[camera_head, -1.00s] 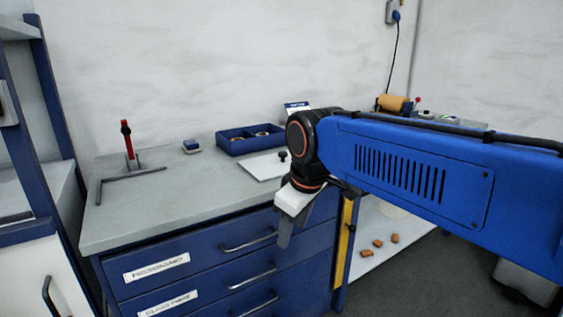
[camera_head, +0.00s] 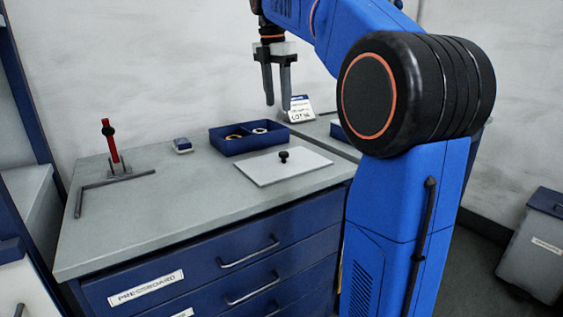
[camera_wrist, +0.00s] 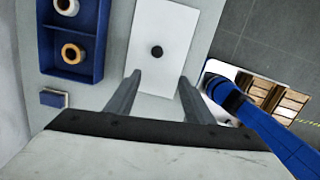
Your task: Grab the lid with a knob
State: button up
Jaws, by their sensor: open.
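The lid (camera_head: 262,171) is a flat white rectangular plate lying on the grey worktop, with a small black knob (camera_head: 284,156) standing on it. In the wrist view the lid (camera_wrist: 176,30) and its round black knob (camera_wrist: 157,52) show beyond my fingertips. My gripper (camera_head: 276,104) is open and empty, its two grey fingers pointing down. It is held well above the worktop, near the blue tray in the head view. In the wrist view my gripper (camera_wrist: 160,78) has its fingers wide apart, with the knob between them in line but farther off. Nothing of the lid's top is hidden.
A blue tray (camera_head: 225,153) with tape rolls stands behind the lid. A label card (camera_head: 299,108) stands at the back. A small blue-white block (camera_head: 182,145) and a red tool on a stand (camera_head: 110,140) are to the left. The worktop (camera_head: 160,225) is clear in front.

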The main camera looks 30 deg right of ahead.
jog(key=w+d+n, duration=0.1)
jog(key=w, duration=0.1)
send_over(284, 152)
jog(key=a, duration=0.1)
notch_tip(284, 152, down, 11)
jog(key=shift+r, duration=0.1)
jog(key=shift+s+d+f, duration=0.1)
jog(key=shift+d+f, duration=0.05)
jog(key=shift+f, duration=1.25)
jog(key=shift+d+f, duration=0.1)
jog(key=shift+f, duration=1.3)
grip_shut()
